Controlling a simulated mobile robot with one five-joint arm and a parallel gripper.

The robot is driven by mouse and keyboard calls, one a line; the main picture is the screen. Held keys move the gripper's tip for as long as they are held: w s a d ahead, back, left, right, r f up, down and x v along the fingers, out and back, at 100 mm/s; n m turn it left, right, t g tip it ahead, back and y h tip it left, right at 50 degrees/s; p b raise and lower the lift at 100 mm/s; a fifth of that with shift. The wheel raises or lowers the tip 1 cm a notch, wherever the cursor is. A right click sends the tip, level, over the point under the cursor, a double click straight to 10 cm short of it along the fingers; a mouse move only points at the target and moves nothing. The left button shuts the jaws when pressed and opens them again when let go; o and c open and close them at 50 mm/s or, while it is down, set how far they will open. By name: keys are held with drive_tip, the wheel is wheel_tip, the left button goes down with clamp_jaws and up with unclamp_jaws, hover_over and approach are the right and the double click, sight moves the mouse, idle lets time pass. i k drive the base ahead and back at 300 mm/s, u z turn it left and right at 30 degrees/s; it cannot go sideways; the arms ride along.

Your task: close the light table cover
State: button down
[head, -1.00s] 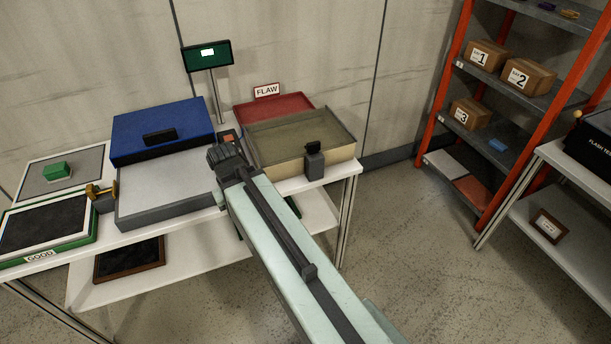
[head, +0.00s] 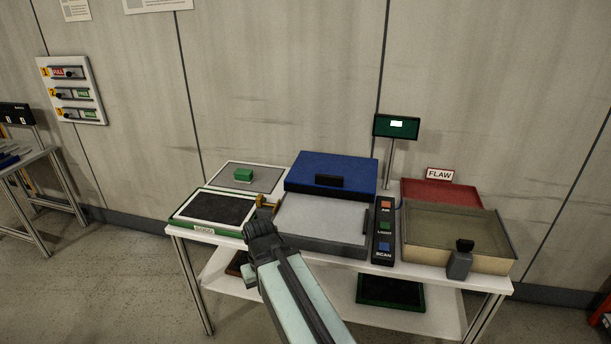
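The light table (head: 322,220) is a grey box with a pale white top, standing on the white workbench. Its blue cover (head: 331,168) stands raised at the back, with a black handle (head: 329,181) on its front face. My gripper (head: 262,232) is at the light table's front left corner, in front of a small brass-coloured piece (head: 266,202). The fingers are dark and seen from behind, so whether they are open or shut does not show. Whether they touch the brass piece cannot be told.
A button panel (head: 384,230) and a green display on a post (head: 396,126) stand right of the light table. Further right is a lidded FLAW tray (head: 450,225). The black-topped GOOD tray (head: 216,211) and a grey pad with a green block (head: 243,174) are at left.

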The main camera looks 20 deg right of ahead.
sight(334, 170)
drive_tip(key=u, duration=0.2)
drive_tip(key=k, duration=1.05)
drive_tip(key=z, duration=0.8)
drive_tip(key=i, duration=1)
